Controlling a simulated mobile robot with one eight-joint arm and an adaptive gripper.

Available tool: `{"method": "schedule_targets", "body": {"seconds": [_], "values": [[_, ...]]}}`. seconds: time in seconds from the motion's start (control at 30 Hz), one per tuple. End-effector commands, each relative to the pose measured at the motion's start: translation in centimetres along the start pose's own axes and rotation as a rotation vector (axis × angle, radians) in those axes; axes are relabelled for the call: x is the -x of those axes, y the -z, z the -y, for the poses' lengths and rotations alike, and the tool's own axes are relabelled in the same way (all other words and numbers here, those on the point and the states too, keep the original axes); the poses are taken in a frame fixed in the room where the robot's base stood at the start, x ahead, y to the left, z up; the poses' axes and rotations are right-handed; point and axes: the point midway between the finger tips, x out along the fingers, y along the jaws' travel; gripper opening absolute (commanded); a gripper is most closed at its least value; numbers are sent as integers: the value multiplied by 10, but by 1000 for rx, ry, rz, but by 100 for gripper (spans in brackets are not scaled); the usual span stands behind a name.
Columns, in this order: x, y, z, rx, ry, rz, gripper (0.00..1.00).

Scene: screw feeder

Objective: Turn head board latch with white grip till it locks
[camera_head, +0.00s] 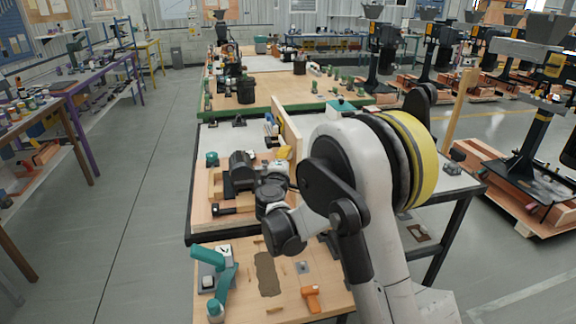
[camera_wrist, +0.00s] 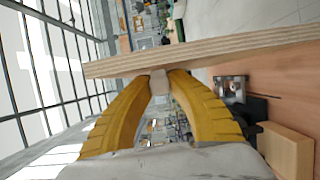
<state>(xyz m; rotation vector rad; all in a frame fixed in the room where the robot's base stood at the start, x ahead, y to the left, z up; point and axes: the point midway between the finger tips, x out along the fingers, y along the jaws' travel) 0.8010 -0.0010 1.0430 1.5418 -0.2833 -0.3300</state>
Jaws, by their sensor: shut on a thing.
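The head board (camera_head: 290,136) is a thin upright wooden panel beside my arm in the head view. In the wrist view the board (camera_wrist: 210,52) crosses the picture as a layered plywood edge. The white grip (camera_wrist: 159,83) of the latch is a small pale block at the board's edge. My gripper (camera_wrist: 158,80) has two yellow ribbed fingers, shut on the white grip. In the head view my gripper (camera_head: 284,153) shows only as a bit of yellow near the board. The rest of the latch is hidden, so I cannot tell its angle.
A wooden block (camera_wrist: 286,150) and a metal bracket (camera_wrist: 231,88) lie near the board in the wrist view. A teal clamp-like device (camera_head: 215,278) and an orange part (camera_head: 311,298) stand on the near bench. The aisle at left is clear.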

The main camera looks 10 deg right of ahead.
Motion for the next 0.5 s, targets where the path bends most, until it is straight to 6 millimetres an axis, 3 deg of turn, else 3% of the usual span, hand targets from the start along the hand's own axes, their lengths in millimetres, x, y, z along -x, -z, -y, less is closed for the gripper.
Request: {"method": "schedule_targets", "body": {"seconds": [0.5], "values": [[-3, 0, 0, -19, -43, 2, 0]]}}
